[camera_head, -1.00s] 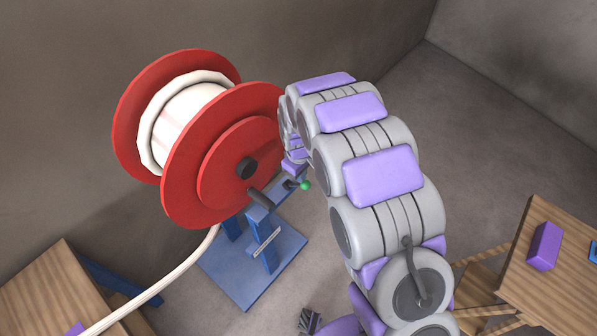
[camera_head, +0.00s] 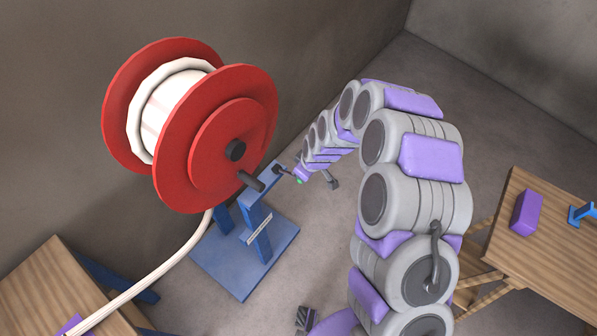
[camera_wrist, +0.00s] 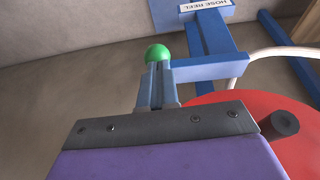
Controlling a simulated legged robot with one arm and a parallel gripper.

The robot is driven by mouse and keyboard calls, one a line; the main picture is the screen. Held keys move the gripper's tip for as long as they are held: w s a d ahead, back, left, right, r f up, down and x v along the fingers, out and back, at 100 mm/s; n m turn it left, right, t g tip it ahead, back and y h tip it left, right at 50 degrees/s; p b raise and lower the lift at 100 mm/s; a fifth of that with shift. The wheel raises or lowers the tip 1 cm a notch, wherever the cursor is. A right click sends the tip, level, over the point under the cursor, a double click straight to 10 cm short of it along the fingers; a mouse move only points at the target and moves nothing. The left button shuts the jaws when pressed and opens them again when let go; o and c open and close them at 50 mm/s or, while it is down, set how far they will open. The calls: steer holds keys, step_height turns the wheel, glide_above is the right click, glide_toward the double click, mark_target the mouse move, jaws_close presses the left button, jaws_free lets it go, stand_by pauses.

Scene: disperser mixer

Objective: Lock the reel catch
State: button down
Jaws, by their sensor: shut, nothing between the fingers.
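The red hose reel (camera_head: 238,115) stands on a blue stand (camera_head: 262,240) in the head view. The catch shows as a small dark piece on the stand's blue bracket (camera_head: 256,205), with a green knob (camera_head: 300,181) partly hidden by my gripper. In the wrist view the green knob (camera_wrist: 158,53) appears right at the tips of my gripper (camera_wrist: 157,72), next to the blue bracket (camera_wrist: 208,68). My gripper is shut and empty. I cannot tell whether its fingers touch the knob. The catch's lever is mostly hidden behind my fingers.
A dark reel handle (camera_head: 250,181) sticks out near the bracket, and it also shows in the wrist view (camera_wrist: 280,125). Another wooden table (camera_head: 550,245) stands at right. Wall lies behind the reel.

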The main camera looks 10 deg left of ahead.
steer(key=shift+s+d+f+b, duration=0.1)
steer(key=shift+d+f, duration=0.25)
steer(key=shift+f, duration=0.3)
steer(key=shift+s+d+f+b, duration=0.15)
steer(key=shift+d+f, duration=0.15)
steer(key=shift+f, duration=0.4)
steer(key=shift+s+d+f+b, duration=0.1)
steer(key=shift+d+f, duration=0.25)
steer(key=shift+f, duration=0.3)
